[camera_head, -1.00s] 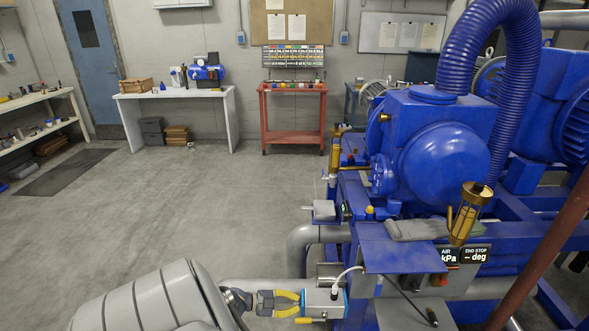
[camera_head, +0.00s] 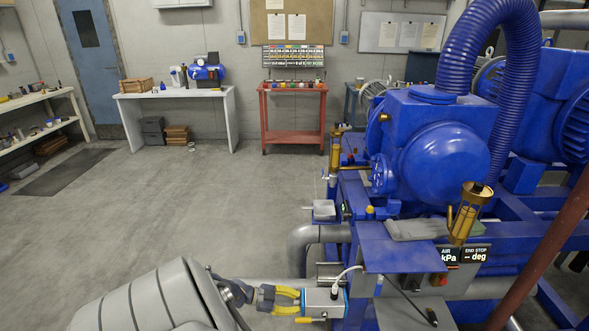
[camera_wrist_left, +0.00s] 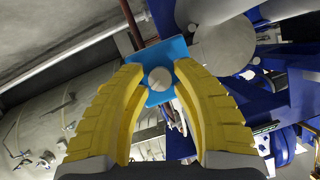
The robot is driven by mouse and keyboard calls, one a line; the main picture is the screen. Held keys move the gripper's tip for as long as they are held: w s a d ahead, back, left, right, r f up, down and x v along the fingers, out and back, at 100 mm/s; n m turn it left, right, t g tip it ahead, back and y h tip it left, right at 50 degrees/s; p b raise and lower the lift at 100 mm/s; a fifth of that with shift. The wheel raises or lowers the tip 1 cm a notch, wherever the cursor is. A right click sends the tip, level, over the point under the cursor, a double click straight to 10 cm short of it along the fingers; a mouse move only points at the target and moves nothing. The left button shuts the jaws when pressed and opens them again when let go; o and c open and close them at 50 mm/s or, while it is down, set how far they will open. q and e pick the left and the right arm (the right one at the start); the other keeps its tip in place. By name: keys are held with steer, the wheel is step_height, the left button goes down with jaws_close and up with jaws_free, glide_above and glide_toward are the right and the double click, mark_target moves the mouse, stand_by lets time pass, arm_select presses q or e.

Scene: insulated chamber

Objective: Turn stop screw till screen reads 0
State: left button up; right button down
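A small grey box (camera_head: 322,302) with a blue end plate and a brass lever below stands at the lower middle of the head view. In the left wrist view, its blue plate (camera_wrist_left: 177,52) carries a round pale screw head (camera_wrist_left: 159,78). My left gripper (camera_head: 298,302) has yellow fingers and points right at this plate. Its tips (camera_wrist_left: 159,70) lie on either side of the screw head, apart from each other; contact is unclear. The end stop screen (camera_head: 475,255) shows dashes before "deg". My right gripper is not in view.
The box sits beside a blue machine frame (camera_head: 400,257) and a grey pipe (camera_head: 310,240). An air display (camera_head: 447,255) reading kPa is beside the end stop screen. A cloth or glove (camera_head: 417,229) lies on the frame.

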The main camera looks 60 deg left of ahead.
arm_select(q)
steer(key=shift+o, duration=0.3)
steer(key=shift+s+a, duration=0.1)
steer(key=v, duration=1.1)
steer(key=shift+s+a+r, duration=0.15)
steer(key=shift+s+r, duration=0.1)
steer(key=shift+s, duration=0.05)
